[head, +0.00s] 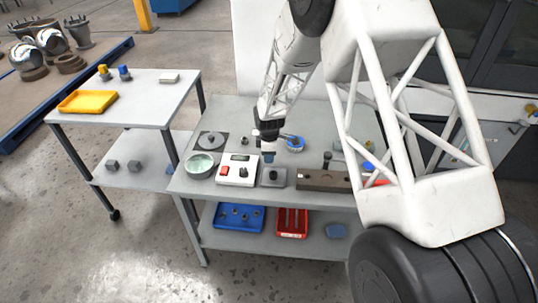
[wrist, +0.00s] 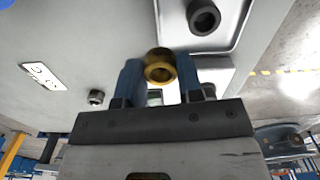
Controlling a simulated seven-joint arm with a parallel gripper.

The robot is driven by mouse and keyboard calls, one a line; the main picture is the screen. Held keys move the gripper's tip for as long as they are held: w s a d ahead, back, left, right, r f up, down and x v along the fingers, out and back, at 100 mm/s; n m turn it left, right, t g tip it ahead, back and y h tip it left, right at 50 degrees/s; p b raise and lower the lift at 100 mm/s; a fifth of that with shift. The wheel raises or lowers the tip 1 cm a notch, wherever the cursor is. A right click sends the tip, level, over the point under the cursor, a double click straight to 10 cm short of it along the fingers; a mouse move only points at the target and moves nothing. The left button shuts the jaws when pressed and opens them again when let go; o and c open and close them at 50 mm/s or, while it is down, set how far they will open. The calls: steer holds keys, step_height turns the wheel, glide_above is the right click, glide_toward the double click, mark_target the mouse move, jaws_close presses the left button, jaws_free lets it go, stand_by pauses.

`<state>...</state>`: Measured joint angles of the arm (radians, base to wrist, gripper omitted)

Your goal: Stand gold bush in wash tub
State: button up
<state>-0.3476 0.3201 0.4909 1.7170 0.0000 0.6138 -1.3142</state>
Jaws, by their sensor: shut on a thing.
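My gripper (head: 268,157) hangs above the middle of the grey workbench, over the area behind a grey square block. In the wrist view its two blue fingers (wrist: 160,78) are shut on the gold bush (wrist: 160,66), a short brass ring with its bore facing the camera. The bush cannot be made out in the head view. The wash tub (head: 199,178) appears to be the round grey bowl of pale greenish liquid at the bench's left front, left of my gripper and apart from it.
A white box with a red button (head: 231,174) stands between the bowl and the grey block (head: 273,182). A grey disc plate (head: 211,141) lies behind the bowl. A brown block (head: 313,181) and blue ring (head: 295,144) are to the right. A side table holds a yellow tray (head: 88,101).

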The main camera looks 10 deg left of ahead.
steer(key=shift+a, duration=0.1)
steer(key=shift+s+a+r, duration=0.1)
steer(key=shift+s+a, duration=0.3)
steer(key=shift+a, duration=0.15)
steer(key=shift+n, duration=0.4)
steer(key=s+a, duration=0.1)
steer(key=a, duration=0.1)
steer(key=s+a+r, duration=0.1)
steer(key=a, duration=0.1)
steer(key=s+a, duration=0.1)
steer(key=a, duration=0.1)
steer(key=shift+s+r, duration=0.15)
steer(key=shift+s, duration=0.2)
steer(key=s+a, duration=1)
steer(key=shift+s+a+f, duration=0.15)
steer(key=shift+s+f, duration=0.05)
steer(key=shift+s, duration=0.15)
steer(key=shift+s+a, duration=0.15)
steer(key=shift+s, duration=0.1)
steer(key=shift+s+f, duration=0.2)
steer(key=shift+a, duration=0.1)
steer(key=w+a, duration=0.3)
steer(key=w, duration=0.1)
steer(key=w+a+f, duration=0.1)
steer(key=w+a, duration=0.2)
steer(key=w, duration=0.1)
steer(key=w+a, duration=0.3)
steer(key=w, duration=0.1)
steer(key=shift+w+f, duration=0.1)
steer(key=shift+f, duration=0.1)
